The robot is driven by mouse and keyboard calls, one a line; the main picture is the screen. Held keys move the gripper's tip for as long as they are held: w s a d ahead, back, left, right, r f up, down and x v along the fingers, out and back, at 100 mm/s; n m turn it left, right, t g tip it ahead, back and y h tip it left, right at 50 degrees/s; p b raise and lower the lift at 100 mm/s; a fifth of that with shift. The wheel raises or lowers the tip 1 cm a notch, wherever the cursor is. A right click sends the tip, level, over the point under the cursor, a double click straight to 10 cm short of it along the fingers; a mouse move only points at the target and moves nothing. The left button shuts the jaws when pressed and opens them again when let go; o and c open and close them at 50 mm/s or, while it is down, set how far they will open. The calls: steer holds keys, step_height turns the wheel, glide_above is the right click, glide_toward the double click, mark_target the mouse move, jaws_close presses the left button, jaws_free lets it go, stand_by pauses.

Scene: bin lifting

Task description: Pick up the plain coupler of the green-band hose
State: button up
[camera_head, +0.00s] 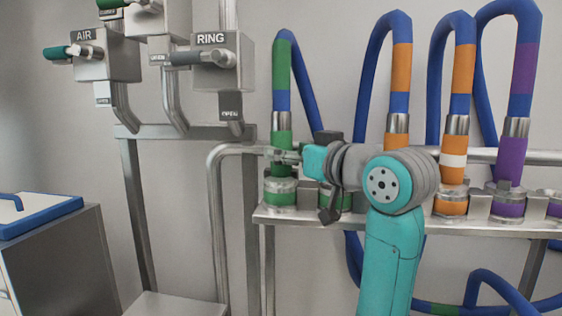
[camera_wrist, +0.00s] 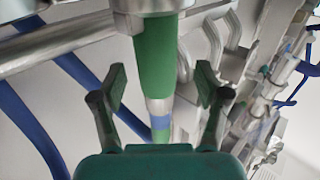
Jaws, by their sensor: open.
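The green-band hose rises at the left of the rack in the head view, with its green band (camera_head: 282,66) above a blue stretch and a steel ferrule. Its plain green coupler (camera_head: 281,139) is upright over a green-ringed socket (camera_head: 280,191). My gripper (camera_head: 283,155) is level with the coupler, which it partly covers. In the wrist view the green coupler (camera_wrist: 155,58) runs between the two spread fingers of my gripper (camera_wrist: 161,82). There is a gap on each side of it. The fingers are open and hold nothing; I cannot tell the exact depth between them and the coupler.
An orange coupler with a white stripe (camera_head: 454,158) and a purple coupler (camera_head: 511,158) stand to the right. A steel rail (camera_head: 500,156) runs behind, and the shelf edge (camera_head: 400,226) lies below. Valve boxes (camera_head: 222,62) hang at upper left. A blue-lidded cabinet (camera_head: 45,255) stands at left.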

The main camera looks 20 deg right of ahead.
mark_target(288, 149)
steer(key=shift+x, duration=1.75)
steer(key=shift+w+d, duration=0.1)
steer(key=shift+d, duration=0.1)
jaws_close()
steer(key=shift+r, duration=4.95)
